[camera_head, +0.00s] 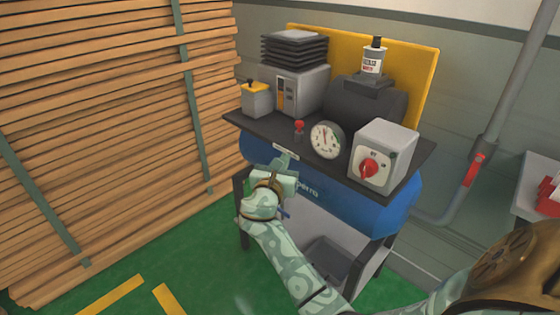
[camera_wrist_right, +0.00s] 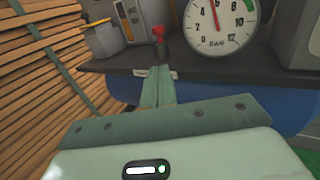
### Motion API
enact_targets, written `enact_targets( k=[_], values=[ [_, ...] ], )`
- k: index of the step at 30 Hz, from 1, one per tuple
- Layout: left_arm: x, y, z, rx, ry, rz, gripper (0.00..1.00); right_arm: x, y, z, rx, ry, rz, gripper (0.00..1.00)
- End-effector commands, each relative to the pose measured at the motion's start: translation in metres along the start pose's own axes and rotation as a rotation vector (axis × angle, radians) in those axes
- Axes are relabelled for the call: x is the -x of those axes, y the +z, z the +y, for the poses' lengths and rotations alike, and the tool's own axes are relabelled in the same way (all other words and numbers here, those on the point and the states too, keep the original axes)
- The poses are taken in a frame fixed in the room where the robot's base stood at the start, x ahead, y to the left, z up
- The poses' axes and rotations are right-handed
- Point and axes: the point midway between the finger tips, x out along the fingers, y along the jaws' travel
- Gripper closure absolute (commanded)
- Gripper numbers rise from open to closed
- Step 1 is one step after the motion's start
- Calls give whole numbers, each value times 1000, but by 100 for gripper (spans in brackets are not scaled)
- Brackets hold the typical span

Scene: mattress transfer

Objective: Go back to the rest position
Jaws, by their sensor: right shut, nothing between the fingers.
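My right gripper (camera_head: 285,160) is in front of the compressor's dark top plate, near its front edge, below the small red-topped valve (camera_head: 299,129). In the right wrist view its fingers (camera_wrist_right: 158,80) are together with nothing between them, close to a small pale label (camera_wrist_right: 150,72) on the plate's edge. Whether they touch the edge I cannot tell. My right arm reaches in from the lower right. My left gripper is not in view.
The compressor has a blue tank (camera_head: 345,205), a pressure gauge (camera_head: 327,140) and a grey box with a red switch (camera_head: 370,168). Stacked wooden planks (camera_head: 110,130) stand at the left. A grey pipe with a red-handled valve (camera_head: 475,168) runs at the right. Green floor (camera_head: 205,265) is open in front.

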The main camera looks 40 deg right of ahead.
Motion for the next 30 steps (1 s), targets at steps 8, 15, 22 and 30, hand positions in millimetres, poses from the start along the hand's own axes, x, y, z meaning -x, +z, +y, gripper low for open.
enact_targets(
  k=[8, 15, 22, 30],
  values=[
    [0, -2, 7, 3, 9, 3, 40, 0, -1, 0, 0, 0, 0, 100],
    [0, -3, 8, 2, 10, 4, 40, 0, 0, 0, 0, 0, 0, 100],
    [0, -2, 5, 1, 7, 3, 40, 0, -4, 8, -192, 42, 21, 100],
    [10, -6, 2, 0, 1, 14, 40, 74, -186, 67, -1112, 120, 706, 100]
  ],
)
